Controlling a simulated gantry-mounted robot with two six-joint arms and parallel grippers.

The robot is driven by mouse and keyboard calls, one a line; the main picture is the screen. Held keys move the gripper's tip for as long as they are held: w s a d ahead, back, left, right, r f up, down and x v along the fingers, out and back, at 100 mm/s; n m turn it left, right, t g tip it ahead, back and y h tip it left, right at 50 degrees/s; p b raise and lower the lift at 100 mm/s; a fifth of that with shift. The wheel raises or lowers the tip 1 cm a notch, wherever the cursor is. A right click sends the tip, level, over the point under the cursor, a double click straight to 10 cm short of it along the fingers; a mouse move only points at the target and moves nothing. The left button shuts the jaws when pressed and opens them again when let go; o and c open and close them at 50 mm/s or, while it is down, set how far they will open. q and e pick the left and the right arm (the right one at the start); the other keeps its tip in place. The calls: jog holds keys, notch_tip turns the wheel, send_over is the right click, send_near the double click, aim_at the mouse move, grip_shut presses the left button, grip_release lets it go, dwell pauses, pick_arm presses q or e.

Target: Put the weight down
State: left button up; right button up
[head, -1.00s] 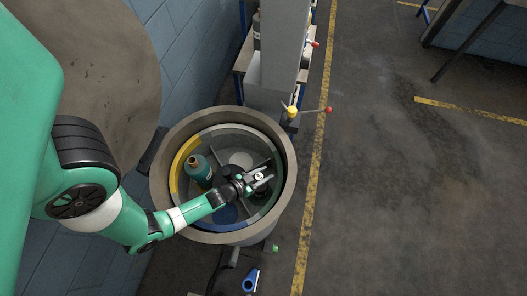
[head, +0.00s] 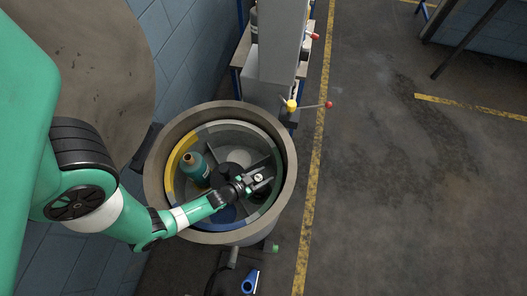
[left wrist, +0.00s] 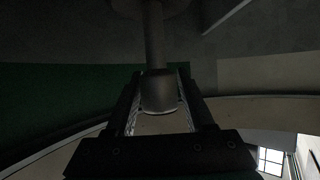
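The weight shows in the left wrist view as a grey knob (left wrist: 159,93) on a thin stem that runs up to a wider part, cut off at the top edge. My left gripper (head: 259,178) is inside the round drum, over its right half. Its fingers stand on both sides of the knob and look closed on it; the picture is dark. In the head view the knob is a small pale spot between the fingers. The weight's lower part is hidden there, so I cannot tell whether it touches the drum floor. My right gripper is not in view.
The drum's wide rim (head: 153,184) surrounds the gripper. A teal bottle (head: 195,170) with a brown cap stands inside, left of the gripper. A grey column (head: 286,40) with a yellow-knobbed lever (head: 292,105) rises behind. The floor (head: 420,200) to the right is clear.

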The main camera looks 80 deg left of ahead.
aim_at(256, 180)
pick_arm(q)
jog(key=shift+o, duration=1)
jog(key=shift+r, duration=0.25)
jog(key=p+v, duration=0.3)
jog(key=v, duration=0.4)
jog(key=shift+s, duration=0.25)
